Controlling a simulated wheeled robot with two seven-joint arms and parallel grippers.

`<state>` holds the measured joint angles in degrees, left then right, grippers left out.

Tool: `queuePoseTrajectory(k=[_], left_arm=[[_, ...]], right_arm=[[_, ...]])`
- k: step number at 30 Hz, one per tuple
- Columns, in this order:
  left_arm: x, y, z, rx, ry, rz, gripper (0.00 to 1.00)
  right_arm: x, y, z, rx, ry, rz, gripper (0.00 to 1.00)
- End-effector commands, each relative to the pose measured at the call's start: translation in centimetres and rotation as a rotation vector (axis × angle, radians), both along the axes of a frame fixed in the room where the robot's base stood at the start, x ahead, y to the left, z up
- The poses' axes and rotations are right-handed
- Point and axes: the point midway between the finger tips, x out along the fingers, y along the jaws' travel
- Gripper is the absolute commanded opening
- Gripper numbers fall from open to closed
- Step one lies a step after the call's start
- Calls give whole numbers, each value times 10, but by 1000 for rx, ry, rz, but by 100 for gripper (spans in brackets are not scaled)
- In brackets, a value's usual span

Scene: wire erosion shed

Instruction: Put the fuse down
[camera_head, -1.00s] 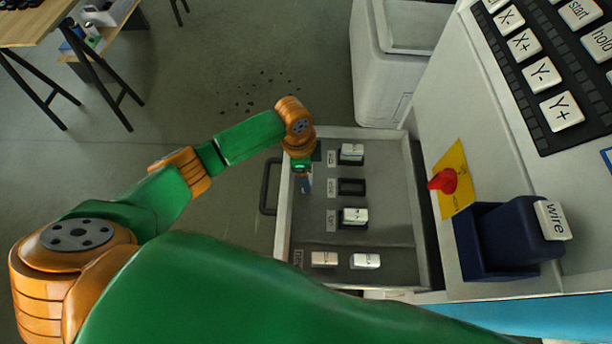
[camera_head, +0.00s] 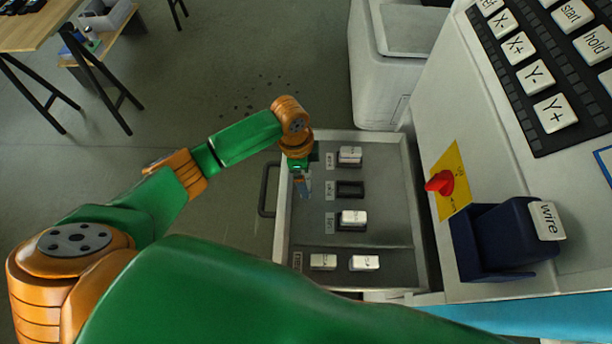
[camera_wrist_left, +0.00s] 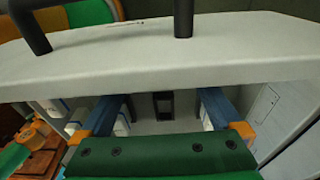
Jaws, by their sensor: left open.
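My left gripper (camera_head: 304,190) hangs over the left side of the open drawer (camera_head: 385,274). Its two blue fingers stand apart in the wrist view (camera_wrist_left: 163,112), with nothing held between them. White fuses sit in the upper holder (camera_head: 350,156) and lower holder (camera_head: 352,219) of the drawer's column. The middle holder (camera_head: 350,189) is dark and empty; it seems to show between the fingers in the wrist view (camera_wrist_left: 163,103). Two more white fuses, a left one (camera_head: 323,261) and a right one (camera_head: 365,262), lie in the front strip. My right gripper is not seen.
The drawer's black handle (camera_head: 266,190) and pale front wall (camera_wrist_left: 160,62) are close to my left gripper. Right of the drawer stands the machine with a red knob (camera_head: 440,183) and a blue wire box (camera_head: 512,240). A white bin (camera_head: 382,80) stands behind.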

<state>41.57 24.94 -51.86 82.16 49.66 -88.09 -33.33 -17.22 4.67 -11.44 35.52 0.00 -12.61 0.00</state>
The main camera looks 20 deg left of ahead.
Motion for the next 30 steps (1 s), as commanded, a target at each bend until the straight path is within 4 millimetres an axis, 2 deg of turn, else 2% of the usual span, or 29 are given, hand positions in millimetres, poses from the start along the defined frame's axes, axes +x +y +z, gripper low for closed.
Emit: queuePoseTrajectory(k=[1,3,6,10,15,30], left_arm=[[1,2,18,1,-6,-2,99],[0,4,38,0,-6,-1,99],[-1,7,64,0,-5,-1,99],[-2,10,87,0,-3,0,99],[-3,11,95,1,0,-1,99],[-3,11,95,0,1,-1,99]], right_arm=[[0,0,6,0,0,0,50],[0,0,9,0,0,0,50],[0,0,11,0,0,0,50],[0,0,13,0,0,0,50],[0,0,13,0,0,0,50],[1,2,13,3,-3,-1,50]])
